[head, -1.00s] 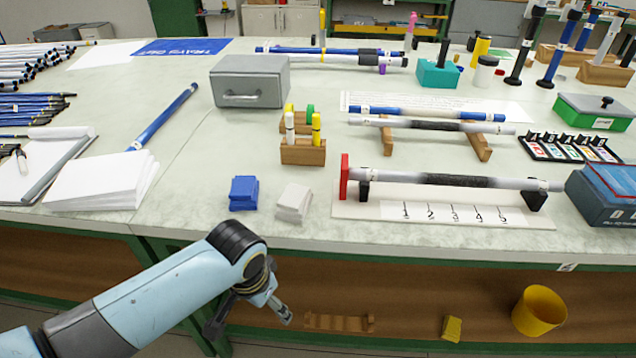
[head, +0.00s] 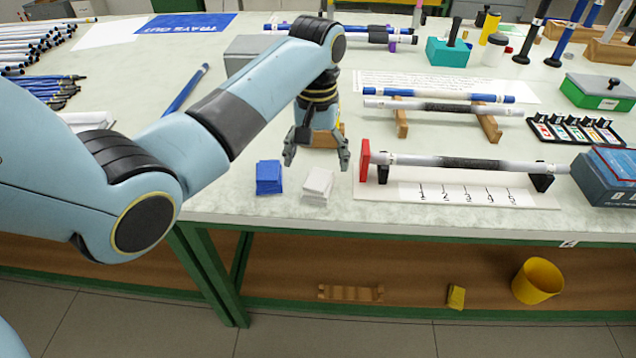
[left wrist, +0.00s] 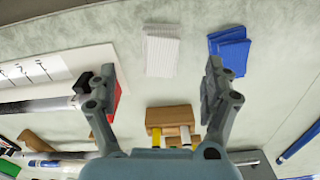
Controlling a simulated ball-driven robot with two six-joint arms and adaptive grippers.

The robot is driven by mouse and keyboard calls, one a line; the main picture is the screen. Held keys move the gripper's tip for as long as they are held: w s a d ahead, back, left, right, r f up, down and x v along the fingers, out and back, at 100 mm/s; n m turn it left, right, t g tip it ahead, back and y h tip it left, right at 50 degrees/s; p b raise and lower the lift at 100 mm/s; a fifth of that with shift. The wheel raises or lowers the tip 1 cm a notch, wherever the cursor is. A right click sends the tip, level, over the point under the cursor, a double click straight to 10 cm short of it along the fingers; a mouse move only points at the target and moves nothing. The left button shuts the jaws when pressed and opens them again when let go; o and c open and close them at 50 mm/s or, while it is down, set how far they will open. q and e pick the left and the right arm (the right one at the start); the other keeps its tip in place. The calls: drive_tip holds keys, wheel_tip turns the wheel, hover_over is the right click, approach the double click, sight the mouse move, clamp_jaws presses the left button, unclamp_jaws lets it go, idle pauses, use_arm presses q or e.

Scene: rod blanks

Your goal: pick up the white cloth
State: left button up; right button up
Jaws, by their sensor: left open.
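The white cloth (head: 317,185) lies folded in a small stack near the front edge of the table, just right of a folded blue cloth (head: 269,177). In the left wrist view the white cloth (left wrist: 161,52) lies ahead of my fingertips, between their lines, with the blue cloth (left wrist: 229,50) to its right. My left gripper (head: 316,162) is open and empty, pointing down above the table, just behind the white cloth in the head view. Its spread fingers also show in the left wrist view (left wrist: 158,90). My right gripper is not in view.
A rod on a stand with a red end plate (head: 364,160) is close to the right of my left gripper. A wooden marker block (left wrist: 172,118) sits under the gripper. My left arm hides part of the grey box (head: 250,50). The table's front edge is near the cloths.

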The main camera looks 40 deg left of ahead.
sight(316, 183)
use_arm(q)
wheel_tip(316, 183, down, 8)
drive_tip(key=shift+a+f+b, duration=0.15)
drive_tip(key=shift+b, duration=0.15)
drive_tip(key=shift+c, duration=0.3)
drive_tip(key=c, duration=1.2)
wheel_tip(316, 183, up, 10)
drive_tip(key=shift+r+p, duration=0.1)
drive_tip(key=shift+p, duration=0.4)
drive_tip(key=o, duration=0.6)
drive_tip(key=shift+w, duration=0.1)
drive_tip(key=c, duration=0.4)
drive_tip(key=shift+c, duration=0.4)
